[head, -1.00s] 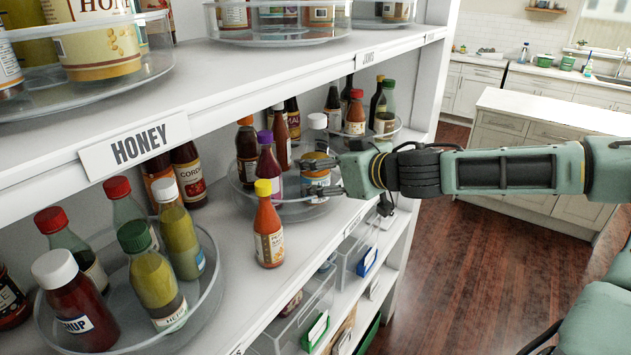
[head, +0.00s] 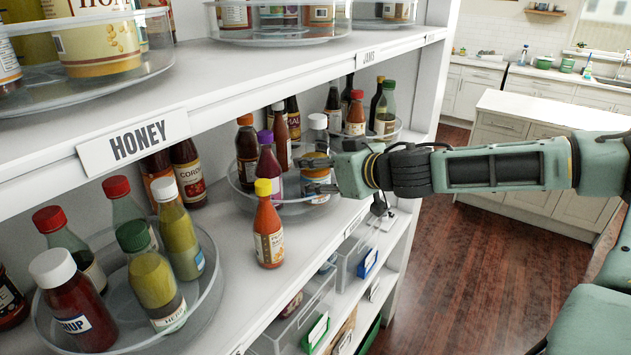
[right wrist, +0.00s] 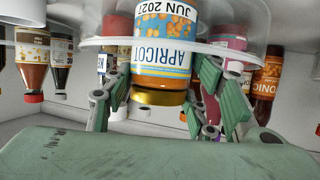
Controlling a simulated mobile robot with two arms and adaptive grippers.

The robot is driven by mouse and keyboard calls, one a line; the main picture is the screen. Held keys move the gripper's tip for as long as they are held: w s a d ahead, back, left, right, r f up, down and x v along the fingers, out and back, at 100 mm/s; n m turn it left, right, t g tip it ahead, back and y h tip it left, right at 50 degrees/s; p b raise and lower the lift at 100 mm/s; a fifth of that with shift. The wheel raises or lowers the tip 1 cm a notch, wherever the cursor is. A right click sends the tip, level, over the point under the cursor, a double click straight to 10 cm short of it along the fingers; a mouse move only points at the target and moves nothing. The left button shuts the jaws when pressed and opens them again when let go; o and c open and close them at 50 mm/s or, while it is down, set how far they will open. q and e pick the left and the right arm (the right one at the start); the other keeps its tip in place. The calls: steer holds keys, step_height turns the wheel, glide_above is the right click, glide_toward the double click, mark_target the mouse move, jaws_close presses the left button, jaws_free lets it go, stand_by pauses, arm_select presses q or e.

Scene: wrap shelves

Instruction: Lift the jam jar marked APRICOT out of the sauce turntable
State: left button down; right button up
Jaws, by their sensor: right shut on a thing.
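The apricot jam jar (right wrist: 163,55) has a gold lid and a blue-and-white label reading APRICOT. It appears upside down in the right wrist view, between my right gripper's green-padded fingers (right wrist: 170,97). In the head view the jar (head: 316,176) shows partly between the fingers of my right gripper (head: 318,174), which reaches in from the right and is shut on it. The jar is at the front right of the clear sauce turntable (head: 287,209). Whether its base touches the turntable cannot be told. My left gripper is not in view.
A purple-capped bottle (head: 268,170) and a white-capped bottle (head: 317,130) stand close to the jar. A yellow-capped sauce bottle (head: 268,232) stands on the shelf in front of the turntable. The upper shelf edge (head: 255,95) runs above. Open floor lies to the right.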

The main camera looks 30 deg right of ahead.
steer(key=c, duration=0.7)
steer(key=shift+r, duration=0.1)
steer(key=shift+c, duration=0.4)
steer(key=shift+r, duration=0.1)
